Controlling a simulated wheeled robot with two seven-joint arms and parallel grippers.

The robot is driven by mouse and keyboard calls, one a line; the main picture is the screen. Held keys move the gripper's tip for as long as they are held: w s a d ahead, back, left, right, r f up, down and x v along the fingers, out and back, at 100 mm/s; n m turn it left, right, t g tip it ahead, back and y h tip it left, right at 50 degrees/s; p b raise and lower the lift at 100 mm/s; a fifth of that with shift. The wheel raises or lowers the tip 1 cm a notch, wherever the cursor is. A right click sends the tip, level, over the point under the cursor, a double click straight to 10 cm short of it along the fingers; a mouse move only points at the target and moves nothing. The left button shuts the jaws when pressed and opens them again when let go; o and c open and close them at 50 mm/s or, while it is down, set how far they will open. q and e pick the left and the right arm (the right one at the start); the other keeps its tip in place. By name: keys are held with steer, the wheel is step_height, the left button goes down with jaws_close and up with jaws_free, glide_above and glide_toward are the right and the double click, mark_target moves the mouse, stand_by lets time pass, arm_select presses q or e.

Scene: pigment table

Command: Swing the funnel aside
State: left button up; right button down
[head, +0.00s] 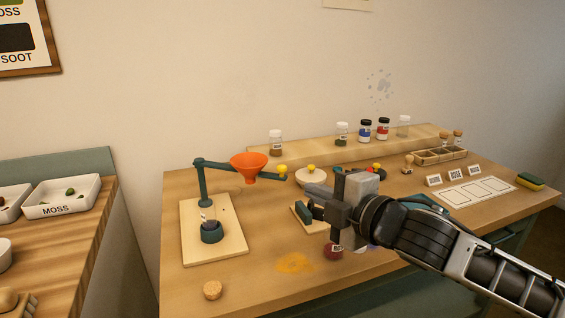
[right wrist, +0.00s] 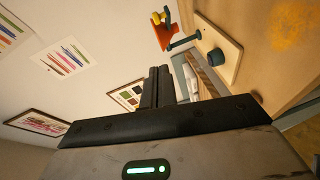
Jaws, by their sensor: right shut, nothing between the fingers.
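The orange funnel (head: 249,165) hangs on a dark green swing arm (head: 222,164) from a post (head: 202,187) on a pale board (head: 228,242). A yellow knob (head: 282,171) sticks out at its right. The funnel appears up and to the right of the dark green cup (head: 211,234), not directly above it. The funnel (right wrist: 167,37) and cup (right wrist: 216,57) also show in the right wrist view. My right gripper (head: 309,210) is shut and empty, right of the funnel and apart from it. My left gripper is not in view.
A cork (head: 212,290) and an orange powder patch (head: 295,263) lie near the front. A dark red object (head: 333,251) is beside my right gripper. Several jars, including a blue one (head: 364,131), stand on the rear shelf. A white card (head: 474,192) lies right.

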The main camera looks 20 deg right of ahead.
steer(key=d+p+x, duration=0.1)
steer(key=d+x, duration=0.1)
steer(key=x, duration=1)
steer(key=shift+w+d+f+p, duration=0.2)
steer(key=shift+w+f+p, duration=0.15)
steer(key=shift+w, duration=0.25)
